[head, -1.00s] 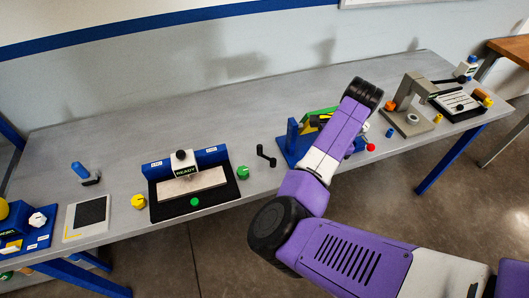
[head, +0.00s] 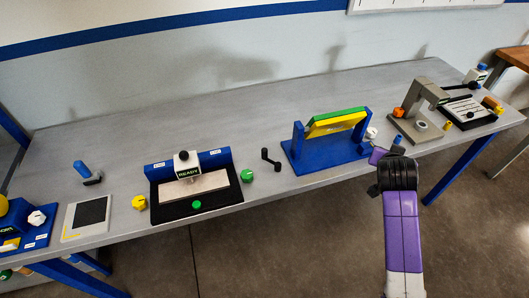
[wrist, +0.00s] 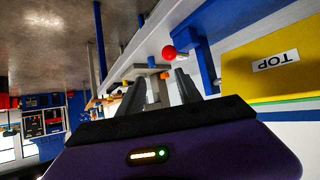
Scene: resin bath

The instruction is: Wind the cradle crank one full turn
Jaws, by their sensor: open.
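The cradle (head: 327,153) is a blue frame on the table with a tilting plate (head: 337,122), green and yellow. In the wrist view the plate (wrist: 265,68) shows its yellow face and a "TOP" label. The crank's red knob (wrist: 169,52) shows in the wrist view beside the blue frame (wrist: 207,65), past my fingertips; in the head view my arm hides it. A white round part (head: 371,132) shows at the cradle's right end. My gripper (wrist: 158,84) is open and empty, apart from the knob, at the cradle's right side.
A loose black crank-shaped piece (head: 270,159) stands left of the cradle. A grey press-like stand (head: 420,118) and a blue peg (head: 398,141) are to the right. A black-trayed fixture marked READY (head: 195,199) is at the left. The table behind the cradle is clear.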

